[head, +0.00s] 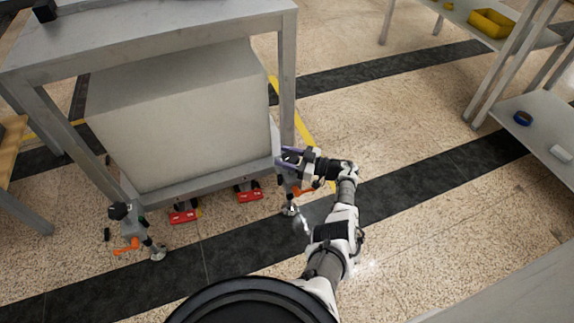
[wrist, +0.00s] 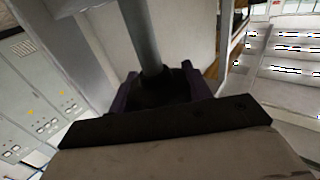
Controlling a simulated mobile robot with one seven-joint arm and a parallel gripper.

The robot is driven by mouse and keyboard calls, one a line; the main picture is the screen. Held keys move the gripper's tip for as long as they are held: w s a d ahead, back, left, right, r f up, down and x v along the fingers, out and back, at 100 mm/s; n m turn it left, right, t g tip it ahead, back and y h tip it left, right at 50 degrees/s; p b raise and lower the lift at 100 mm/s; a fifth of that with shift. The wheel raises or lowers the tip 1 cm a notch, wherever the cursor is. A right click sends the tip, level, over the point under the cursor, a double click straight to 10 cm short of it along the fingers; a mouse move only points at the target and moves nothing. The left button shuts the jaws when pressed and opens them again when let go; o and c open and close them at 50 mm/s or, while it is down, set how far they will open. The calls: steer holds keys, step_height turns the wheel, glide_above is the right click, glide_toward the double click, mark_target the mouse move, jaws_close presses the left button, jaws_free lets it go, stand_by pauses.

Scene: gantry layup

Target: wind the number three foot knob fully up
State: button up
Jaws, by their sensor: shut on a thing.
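My gripper (head: 287,157) is at the front right leg of the grey bench frame (head: 286,80) in the head view. Its purple fingers are shut around a dark foot knob, which shows between them in the wrist view (wrist: 160,92). A grey rod (wrist: 143,40) rises from the knob. In the head view the gripper mostly hides this knob, and no number can be read on it. Below it are an orange lever (head: 303,191) and a round metal foot (head: 290,210) on the floor. Another black knob (head: 120,211) tops the foot assembly at the front left leg.
A large pale box (head: 185,120) sits inside the frame. Red blocks (head: 184,216) lie on the floor under its front edge. An orange lever (head: 127,246) sticks out at the left foot. Shelving with a yellow bin (head: 492,22) stands at the right. The floor between is clear.

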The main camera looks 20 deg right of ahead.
steer(key=g+b, duration=0.1)
steer(key=n+y+b, duration=0.1)
steer(key=shift+a+f+g+b, duration=0.1)
steer(key=shift+f+g+b, duration=0.15)
steer(key=shift+g+b, duration=0.15)
steer(key=shift+r+n+g+y+b, duration=0.1)
steer(key=shift+n+g+y+b, duration=0.3)
steer(key=shift+n, duration=0.1)
steer(key=shift+r, duration=0.15)
steer(key=o, duration=1)
steer(key=shift+a, duration=0.1)
steer(key=shift+s, duration=0.1)
steer(key=shift+b+v, duration=3.35)
steer(key=shift+v, duration=3.55)
